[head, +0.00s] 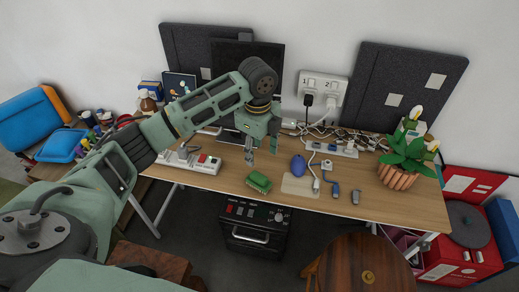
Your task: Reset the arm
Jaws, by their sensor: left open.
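My left arm (125,155) comes in from the lower left and is bent over the wooden table (215,178). My left gripper (261,152) hangs from the wrist, pointing down above the middle of the table. It is open, with nothing between its fingers. A green brush-like block (258,181) lies on the table just below it. A blue mouse (298,165) lies to its right. My right gripper is not in view.
A potted plant (405,165) stands at the table's right end. Power strips (332,149) and cables lie along the back. A white strip (190,161) lies at left. Below are a black box (253,230) and a wooden stool (365,262).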

